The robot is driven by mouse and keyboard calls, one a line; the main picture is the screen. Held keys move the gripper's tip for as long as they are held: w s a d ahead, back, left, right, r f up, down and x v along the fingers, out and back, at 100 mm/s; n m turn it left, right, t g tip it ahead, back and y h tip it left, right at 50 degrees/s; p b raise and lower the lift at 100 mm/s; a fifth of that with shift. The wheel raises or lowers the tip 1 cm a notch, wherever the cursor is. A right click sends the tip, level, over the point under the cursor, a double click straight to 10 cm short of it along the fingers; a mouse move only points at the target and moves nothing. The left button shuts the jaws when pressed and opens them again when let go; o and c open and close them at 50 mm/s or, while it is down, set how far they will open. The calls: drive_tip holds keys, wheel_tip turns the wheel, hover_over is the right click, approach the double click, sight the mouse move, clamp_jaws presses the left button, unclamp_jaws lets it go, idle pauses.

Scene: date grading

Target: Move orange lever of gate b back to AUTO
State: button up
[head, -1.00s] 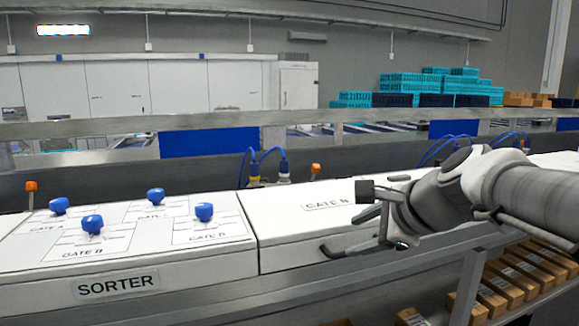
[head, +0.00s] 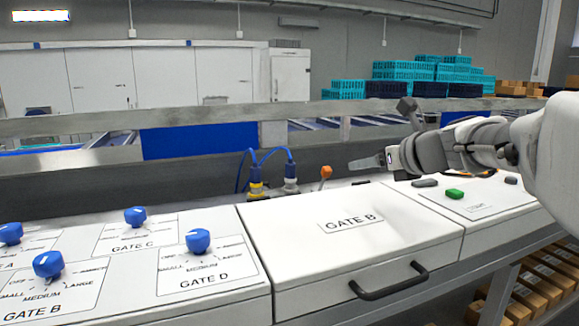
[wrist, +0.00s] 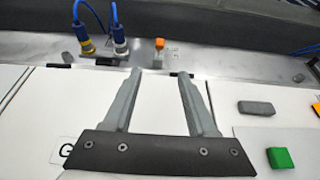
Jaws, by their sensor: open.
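An orange-tipped lever (head: 326,172) stands on the metal ledge behind the white box labelled GATE B (head: 350,224). It also shows in the wrist view (wrist: 159,43), straight beyond the fingertips, with a short stem below its orange head. No AUTO marking is readable near it. My gripper (head: 356,164) is to the right of the lever in the head view, its fingers pointing left. In the wrist view my gripper (wrist: 160,73) has its two fingers well apart with nothing between them. The lever is not touched.
Blue-capped cable plugs (head: 290,172) stand left of the lever. The sorter panel with blue knobs (head: 198,240) lies at left. A panel with a green button (head: 454,194) lies at right. A metal rail (head: 345,110) runs behind. The GATE B box has a dark handle (head: 388,282).

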sight(329, 170)
drive_tip(key=shift+w+a, duration=0.15)
drive_tip(key=shift+w, duration=0.25)
drive_tip(key=x, duration=1.7)
clamp_jaws()
idle(0.8)
